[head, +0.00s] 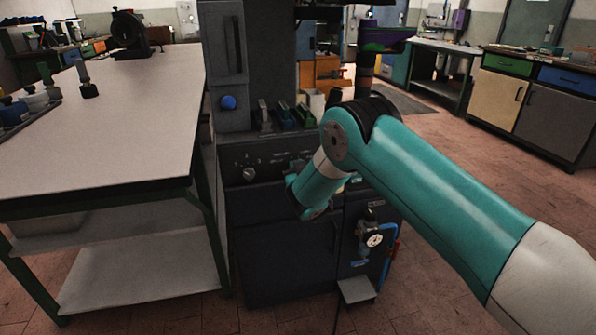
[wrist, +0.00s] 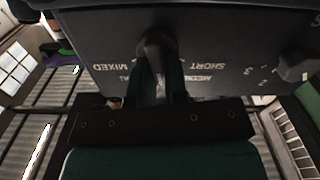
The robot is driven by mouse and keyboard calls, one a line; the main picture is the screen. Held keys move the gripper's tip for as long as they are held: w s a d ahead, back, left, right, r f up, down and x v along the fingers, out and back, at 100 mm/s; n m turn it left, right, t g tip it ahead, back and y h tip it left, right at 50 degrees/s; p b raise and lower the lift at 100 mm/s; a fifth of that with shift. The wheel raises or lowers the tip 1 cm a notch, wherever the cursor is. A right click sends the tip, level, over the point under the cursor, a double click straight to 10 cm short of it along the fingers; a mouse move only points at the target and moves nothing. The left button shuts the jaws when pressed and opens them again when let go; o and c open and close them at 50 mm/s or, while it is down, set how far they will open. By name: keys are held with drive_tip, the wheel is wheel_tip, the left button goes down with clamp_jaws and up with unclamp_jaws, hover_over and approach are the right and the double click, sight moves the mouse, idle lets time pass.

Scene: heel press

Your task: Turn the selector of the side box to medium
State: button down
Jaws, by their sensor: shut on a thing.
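The dark panel of the side box (wrist: 220,40) fills the top of the wrist view, with its lettering upside down. SHORT and a partly covered MEDIUM label show to the right of my gripper; MIXED and a label ending in AL show to the left. My gripper (wrist: 157,75) is shut on the selector (wrist: 153,45), a dark knob between these labels. The fingers hide part of it, and I cannot tell which label it points at. In the head view the panel (head: 235,175) is on the dark machine's front; my arm hides the gripper and selector.
Another knob (wrist: 292,68) with numbers sits on the same panel; it also shows in the head view (head: 249,174). A white-topped table (head: 120,120) stands close on the left. A gauge (head: 374,240) with blue hose is lower on the machine. Floor is clear to the right.

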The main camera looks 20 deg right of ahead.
drive_tip(key=shift+f+n, duration=0.1)
drive_tip(key=shift+n, duration=0.8)
drive_tip(key=shift+a, duration=0.1)
drive_tip(key=c, duration=1.1)
unclamp_jaws()
drive_tip(key=shift+c, duration=0.2)
drive_tip(key=shift+s+b, duration=0.15)
drive_tip(key=shift+b, duration=0.15)
drive_tip(key=s+b, duration=1.4)
drive_tip(key=s, duration=0.3)
